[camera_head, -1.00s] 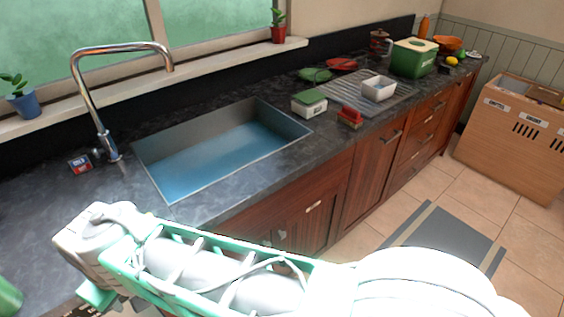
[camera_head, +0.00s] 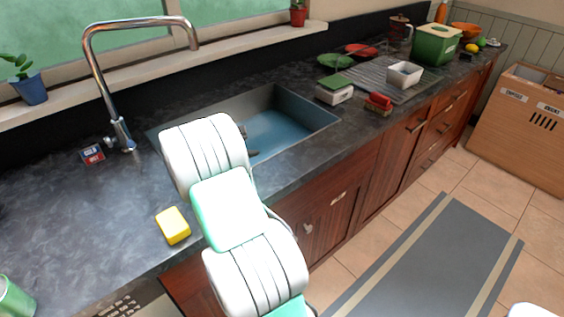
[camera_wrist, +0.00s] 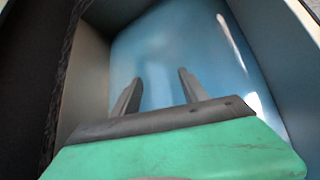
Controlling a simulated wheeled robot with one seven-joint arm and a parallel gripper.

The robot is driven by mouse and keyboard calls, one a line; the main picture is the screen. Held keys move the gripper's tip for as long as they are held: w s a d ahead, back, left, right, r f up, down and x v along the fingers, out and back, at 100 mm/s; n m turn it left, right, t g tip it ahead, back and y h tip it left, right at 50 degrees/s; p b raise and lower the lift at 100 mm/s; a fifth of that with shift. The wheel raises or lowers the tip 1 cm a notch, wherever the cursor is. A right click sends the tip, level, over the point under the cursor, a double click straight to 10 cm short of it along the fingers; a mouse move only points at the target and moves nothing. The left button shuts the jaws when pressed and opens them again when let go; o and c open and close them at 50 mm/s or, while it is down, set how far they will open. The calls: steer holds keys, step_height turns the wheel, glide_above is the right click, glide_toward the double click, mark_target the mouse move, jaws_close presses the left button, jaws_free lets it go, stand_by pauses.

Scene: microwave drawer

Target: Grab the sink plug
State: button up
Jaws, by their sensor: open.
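I cannot make out a sink plug in either view. The sink (camera_head: 318,127) is a rectangular basin with a blue floor, set in the dark counter. Part of it is hidden behind my arm in the head view. My gripper (camera_wrist: 160,76) is open and empty, with its two dark fingers apart, pointing down into the sink. In the head view, only the dark fingers (camera_head: 250,142) show beside my arm, over the basin. The wrist view shows the bare blue sink floor (camera_wrist: 175,40) beyond the fingertips and grey walls around it.
A yellow sponge (camera_head: 173,225) lies on the counter left of my arm. The chrome tap (camera_head: 108,95) stands behind the sink. A green-lidded box (camera_head: 335,90), a red-topped item (camera_head: 379,103) and a white bowl (camera_head: 404,74) stand to the right. Sink walls surround my gripper.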

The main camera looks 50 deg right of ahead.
steer(key=s+d+f+n, duration=0.1)
steer(key=d, duration=0.1)
steer(key=s+d+f+n+g+h, duration=0.1)
steer(key=d+f, duration=0.1)
steer(key=d, duration=0.1)
steer(key=s+d+f+n+g+h, duration=0.1)
steer(key=d+f+n, duration=0.1)
steer(key=d, duration=0.1)
steer(key=shift+s+d+f+b, duration=0.25)
steer(key=shift+s+b, duration=0.05)
steer(key=x, duration=0.7)
steer(key=shift+f, duration=0.35)
steer(key=shift+c, duration=0.3)
jaws_close()
